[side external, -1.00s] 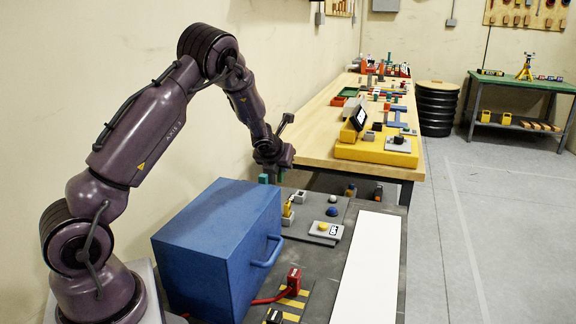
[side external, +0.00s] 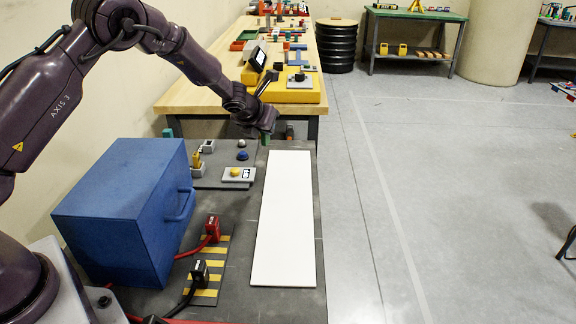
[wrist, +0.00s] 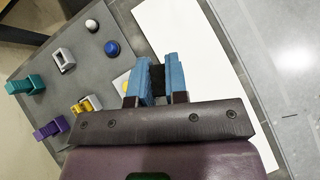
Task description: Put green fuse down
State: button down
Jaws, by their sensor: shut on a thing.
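My gripper (side external: 264,133) is shut and hangs above the panel, near the far end of the white strip (side external: 286,222). A small green piece, the green fuse (side external: 266,141), shows just under the fingers. In the wrist view, my blue fingers (wrist: 158,80) close on a dark-looking piece, and the fuse's green is not clear there. The white strip also shows in the wrist view (wrist: 190,40), beyond and to the right of the fingers; its visible surface is bare.
A teal fuse (wrist: 25,85), a purple fuse (wrist: 50,128), a yellow fuse (wrist: 86,105) and a grey socket (wrist: 63,60) are at the left. A blue dome (side external: 242,156) and yellow button (side external: 234,173) stand on the panel. A large blue box (side external: 125,210) stands nearer.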

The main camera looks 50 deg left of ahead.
jog(key=shift+w+d+r+x, duration=0.2)
jog(key=shift+w+x, duration=0.1)
jog(key=shift+x, duration=1.95)
jog(key=shift+w+d+r+x, duration=0.15)
jog(key=shift+w+r+x, duration=0.1)
jog(key=shift+x, duration=2)
jog(key=shift+w+d+r+x, duration=0.15)
jog(key=shift+w+x, duration=0.15)
jog(key=shift+x, duration=1.95)
jog(key=shift+w+f, duration=0.1)
jog(key=shift+f, duration=1.6)
jog(key=shift+f, duration=0.2)
jog(key=c, duration=1.1)
grip_release()
jog(key=shift+r, duration=0.1)
